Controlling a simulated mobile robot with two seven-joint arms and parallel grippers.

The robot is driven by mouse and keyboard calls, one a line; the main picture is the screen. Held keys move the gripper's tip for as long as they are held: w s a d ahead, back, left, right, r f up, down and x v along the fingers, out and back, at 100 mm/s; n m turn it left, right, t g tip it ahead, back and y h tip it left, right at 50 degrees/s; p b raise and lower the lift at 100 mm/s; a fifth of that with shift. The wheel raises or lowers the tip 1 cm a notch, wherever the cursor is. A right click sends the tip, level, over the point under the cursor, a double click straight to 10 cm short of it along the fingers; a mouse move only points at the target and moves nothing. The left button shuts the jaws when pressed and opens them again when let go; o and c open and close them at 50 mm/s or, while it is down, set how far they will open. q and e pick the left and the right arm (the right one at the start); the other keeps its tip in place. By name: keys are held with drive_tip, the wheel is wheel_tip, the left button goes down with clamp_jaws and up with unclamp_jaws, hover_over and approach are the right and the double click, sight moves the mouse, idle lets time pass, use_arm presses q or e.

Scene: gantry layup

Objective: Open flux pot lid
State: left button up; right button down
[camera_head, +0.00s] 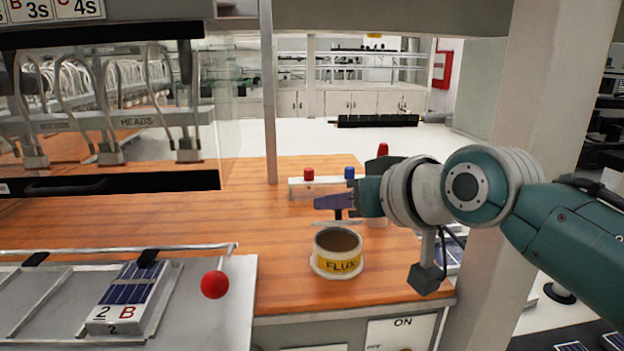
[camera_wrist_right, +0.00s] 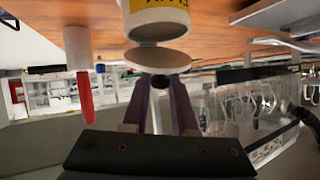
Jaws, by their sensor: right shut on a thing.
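The flux pot (camera_head: 338,264) is a cream round pot with a yellow FLUX label, upright on the wooden bench, with its brown inside showing. Part of it also shows at the top of the wrist view (camera_wrist_right: 160,22). The lid (camera_head: 341,223) is a thin pale disc, held above the pot and apart from it; its underside-to-knob side shows in the wrist view (camera_wrist_right: 157,61). My right gripper (camera_head: 335,203) has its purple fingers shut on the lid's dark knob, and the fingers also show in the wrist view (camera_wrist_right: 161,88). My left gripper is not in view.
A white bar (camera_head: 325,186) with red and blue knobs stands behind the pot. A red-tipped item (camera_wrist_right: 85,95) in a pale holder stands close by. A red ball-ended handle (camera_head: 214,285) is at the front left. The bench left of the pot is clear.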

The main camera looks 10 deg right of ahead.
drive_tip(key=shift+w+r+g+p, duration=0.2)
drive_tip(key=shift+w+g+p, duration=0.05)
drive_tip(key=shift+g+p, duration=0.25)
drive_tip(key=c, duration=0.7)
unclamp_jaws()
drive_tip(key=v, duration=1)
drive_tip(key=shift+w+a, duration=0.1)
